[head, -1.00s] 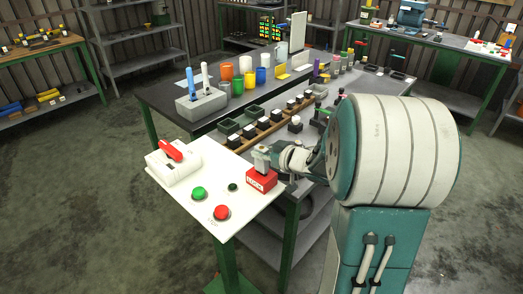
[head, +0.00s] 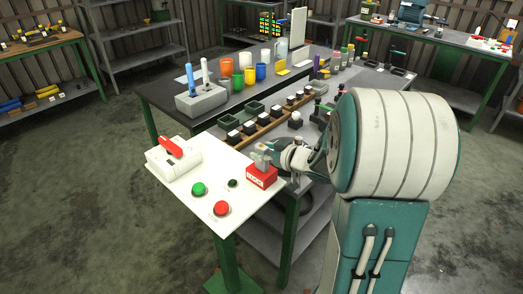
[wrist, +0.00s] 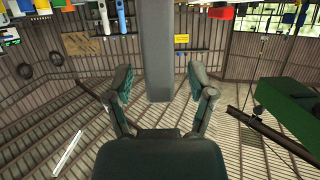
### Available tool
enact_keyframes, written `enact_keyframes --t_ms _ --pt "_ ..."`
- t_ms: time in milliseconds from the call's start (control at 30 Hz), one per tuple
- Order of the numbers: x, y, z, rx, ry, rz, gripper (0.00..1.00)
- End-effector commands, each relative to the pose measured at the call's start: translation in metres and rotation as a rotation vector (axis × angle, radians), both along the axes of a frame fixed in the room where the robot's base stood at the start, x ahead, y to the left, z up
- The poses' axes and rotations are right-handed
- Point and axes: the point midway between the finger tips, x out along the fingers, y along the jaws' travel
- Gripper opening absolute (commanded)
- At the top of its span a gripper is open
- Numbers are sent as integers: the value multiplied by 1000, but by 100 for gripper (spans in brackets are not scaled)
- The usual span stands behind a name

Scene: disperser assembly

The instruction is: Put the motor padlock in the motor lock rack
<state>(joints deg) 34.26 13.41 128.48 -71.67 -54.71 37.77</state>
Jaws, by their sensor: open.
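A red block labelled LOCK (head: 262,175) stands on the right corner of the white control panel. I cannot tell whether it is the rack or the padlock. My gripper (head: 270,157) is right above and beside it, with small pale grey parts at its end. In the wrist view my gripper (wrist: 158,76) has its two dark fingers spread apart. A plain grey bar (wrist: 158,45) hangs down from the top edge between them, with gaps on both sides. I cannot tell whether this bar is part of the padlock.
The white panel (head: 215,178) also carries a red lever (head: 172,147), a green button (head: 198,189), a red button (head: 221,208) and a small black button (head: 232,183). A dark workbench (head: 160,94) behind holds cups, holders and a wooden strip of black blocks.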

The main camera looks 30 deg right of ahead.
Motion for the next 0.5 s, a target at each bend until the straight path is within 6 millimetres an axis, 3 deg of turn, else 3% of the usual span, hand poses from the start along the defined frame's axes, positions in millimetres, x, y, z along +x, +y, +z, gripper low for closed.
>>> enact_keyframes --t_ms 500 --pt "-87 -33 29 -2 -2 -5 71"
